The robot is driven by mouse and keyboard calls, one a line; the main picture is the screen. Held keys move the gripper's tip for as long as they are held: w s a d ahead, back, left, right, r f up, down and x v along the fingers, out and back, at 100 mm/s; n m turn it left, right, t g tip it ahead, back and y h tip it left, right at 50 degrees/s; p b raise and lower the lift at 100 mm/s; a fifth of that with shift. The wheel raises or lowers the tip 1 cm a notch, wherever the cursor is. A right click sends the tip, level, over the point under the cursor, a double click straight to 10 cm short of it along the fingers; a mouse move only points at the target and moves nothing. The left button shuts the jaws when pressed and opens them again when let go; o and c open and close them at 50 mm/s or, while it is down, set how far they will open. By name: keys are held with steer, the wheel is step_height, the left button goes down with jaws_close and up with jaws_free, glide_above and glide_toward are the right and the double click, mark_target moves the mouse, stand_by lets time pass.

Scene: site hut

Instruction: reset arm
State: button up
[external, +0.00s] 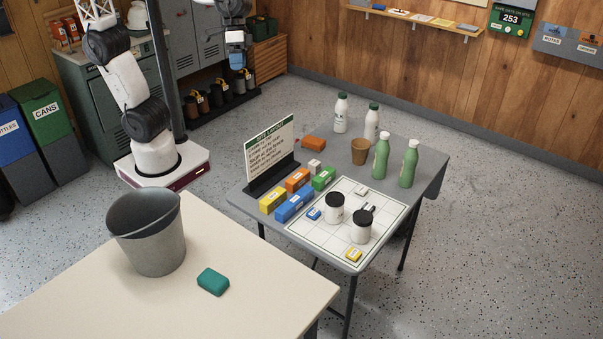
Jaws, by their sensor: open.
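My gripper (237,66) is small in the external view, at the upper middle left. It hangs from the end of my arm, in front of the grey lockers and the wooden cabinet. It is open, and nothing shows between its fingers. It is well above the floor and apart from both tables. The middle of my arm is cut off by the top edge of the picture.
The grey table (400,155) bears bottles, a brown cup (361,151), a sign (270,156), coloured blocks and two black-lidded jars on a grid board. The cream table (250,312) bears a grey bucket (150,240) and a teal block (213,281). Floor (500,200) at right is clear.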

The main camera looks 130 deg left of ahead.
steer(key=s+d+m+t+y, duration=0.1)
steer(key=s+d+m, duration=0.25)
steer(key=s, duration=0.35)
steer(key=s+d+f+m+t+y, duration=0.1)
steer(key=s+d+m, duration=0.1)
steer(key=s+d, duration=0.35)
steer(key=s+d+m+t+y, duration=0.1)
steer(key=s+d+m, duration=0.15)
steer(key=s, duration=0.55)
step_height(320, 180, down, 10)
steer(key=w+g, duration=0.1)
steer(key=g, duration=0.2)
steer(key=shift+w+a+r, duration=0.15)
steer(key=shift+w+a, duration=0.05)
steer(key=shift+w, duration=0.1)
